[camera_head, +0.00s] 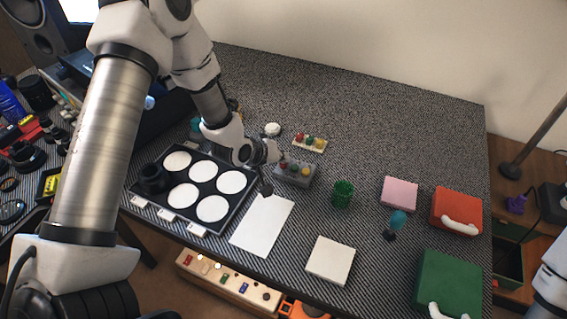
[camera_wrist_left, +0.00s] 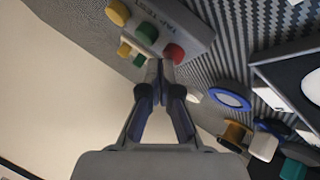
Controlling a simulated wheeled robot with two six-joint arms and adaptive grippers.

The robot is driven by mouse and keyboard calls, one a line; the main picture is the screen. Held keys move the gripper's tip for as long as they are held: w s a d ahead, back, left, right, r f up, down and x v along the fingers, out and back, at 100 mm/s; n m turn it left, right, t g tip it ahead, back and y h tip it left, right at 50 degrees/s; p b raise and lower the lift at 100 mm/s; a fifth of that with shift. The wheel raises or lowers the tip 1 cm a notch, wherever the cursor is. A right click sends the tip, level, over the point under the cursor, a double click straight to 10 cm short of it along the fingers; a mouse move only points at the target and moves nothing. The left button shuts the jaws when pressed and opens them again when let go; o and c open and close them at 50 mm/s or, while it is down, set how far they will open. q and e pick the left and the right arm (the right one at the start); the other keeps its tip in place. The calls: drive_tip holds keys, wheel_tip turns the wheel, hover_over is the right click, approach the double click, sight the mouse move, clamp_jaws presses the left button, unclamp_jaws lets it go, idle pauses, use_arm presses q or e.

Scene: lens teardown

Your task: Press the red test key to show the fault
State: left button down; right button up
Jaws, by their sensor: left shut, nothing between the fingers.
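A grey box (camera_head: 296,174) with red, green and yellow round keys stands near the middle of the table in the head view. Its red key (camera_head: 284,166) is at the left end, nearest my left arm. In the left wrist view the box (camera_wrist_left: 190,22) carries printed lettering, and the red key (camera_wrist_left: 174,53) is the closest key. My left gripper (camera_wrist_left: 155,68) is shut and empty, its tips beside the red key in that view. I cannot tell whether they touch it. My right gripper is out of view.
A cream strip with coloured buttons (camera_head: 310,144) lies behind the box. A black tray of white discs (camera_head: 215,220) is to the left, a white sheet (camera_head: 262,224) in front. The table's back right is clear.

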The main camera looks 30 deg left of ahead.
use_arm(q)
drive_tip(key=shift+f, duration=0.2)
idle(0.4)
drive_tip(key=shift+r+p, duration=0.55)
drive_tip(key=shift+r, duration=0.3)
wheel_tip(320, 180, up, 5)
drive_tip(key=p, duration=0.4)
idle(0.5)
